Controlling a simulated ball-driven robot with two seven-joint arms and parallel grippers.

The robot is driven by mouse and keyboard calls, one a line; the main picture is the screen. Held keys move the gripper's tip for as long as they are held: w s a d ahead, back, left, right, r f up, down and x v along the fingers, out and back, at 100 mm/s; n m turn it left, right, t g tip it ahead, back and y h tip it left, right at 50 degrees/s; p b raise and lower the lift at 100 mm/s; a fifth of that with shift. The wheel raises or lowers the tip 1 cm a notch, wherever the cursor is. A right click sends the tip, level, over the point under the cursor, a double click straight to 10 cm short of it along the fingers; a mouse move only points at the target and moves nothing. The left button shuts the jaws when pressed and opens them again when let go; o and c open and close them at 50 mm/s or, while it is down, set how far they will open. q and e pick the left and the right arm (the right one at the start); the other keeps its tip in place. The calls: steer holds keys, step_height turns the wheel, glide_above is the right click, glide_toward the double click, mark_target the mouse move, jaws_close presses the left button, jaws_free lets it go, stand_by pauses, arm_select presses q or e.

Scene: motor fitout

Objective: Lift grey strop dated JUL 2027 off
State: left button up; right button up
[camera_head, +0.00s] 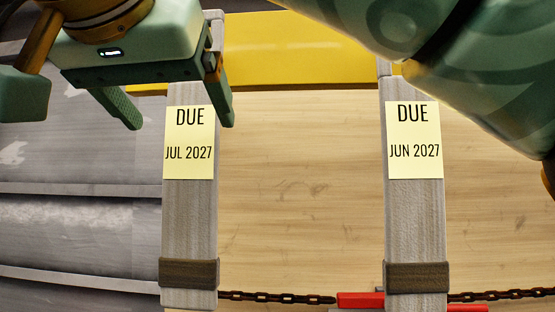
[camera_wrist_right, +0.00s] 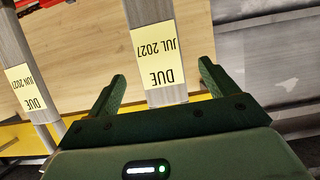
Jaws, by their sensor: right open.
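The grey strop dated JUL 2027 (camera_head: 189,220) runs up and down left of centre in the head view. Its yellow note (camera_head: 188,166) reads DUE JUL 2027, and a brown band crosses it lower down. My right gripper (camera_head: 178,119) is open at its upper end, fingers spread to either side. In the right wrist view the strop (camera_wrist_right: 149,67) lies between the open fingertips (camera_wrist_right: 162,76), with no finger visibly touching it. A similar grey strop dated JUN 2027 (camera_head: 416,220) stands to the right. My left gripper is not in view.
A yellow beam (camera_head: 290,50) crosses behind the strops at the top. A wooden surface (camera_head: 300,190) lies behind and between them. A rusty chain (camera_head: 280,297) and a red part (camera_head: 360,299) are at the bottom. Grey metal ledges (camera_head: 80,225) are at left.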

mark_target(189, 133)
steer(key=x, duration=0.3)
steer(key=shift+w+d+p, duration=0.1)
steer(key=shift+w+p, duration=0.05)
steer(key=shift+p, duration=0.15)
steer(key=shift+w+f+p, duration=0.15)
steer(key=shift+w+p, duration=0.1)
steer(key=shift+p, duration=0.05)
steer(key=p+x, duration=0.1)
steer(key=x, duration=0.2)
steer(key=shift+w+f+p, duration=0.2)
steer(key=shift+w+p, duration=0.05)
steer(key=shift+p, duration=0.15)
steer(key=shift+w+f, duration=0.15)
steer(key=shift+w, duration=0.1)
steer(key=shift+s, duration=0.2)
steer(key=shift+c, duration=0.3)
steer(key=shift+s, duration=0.15)
steer(key=c, duration=1.1)
steer(key=shift+c, duration=1)
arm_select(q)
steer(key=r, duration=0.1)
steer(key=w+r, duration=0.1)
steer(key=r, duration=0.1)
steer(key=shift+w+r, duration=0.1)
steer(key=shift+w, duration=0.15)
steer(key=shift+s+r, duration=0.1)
arm_select(e)
steer(key=shift+w, duration=0.2)
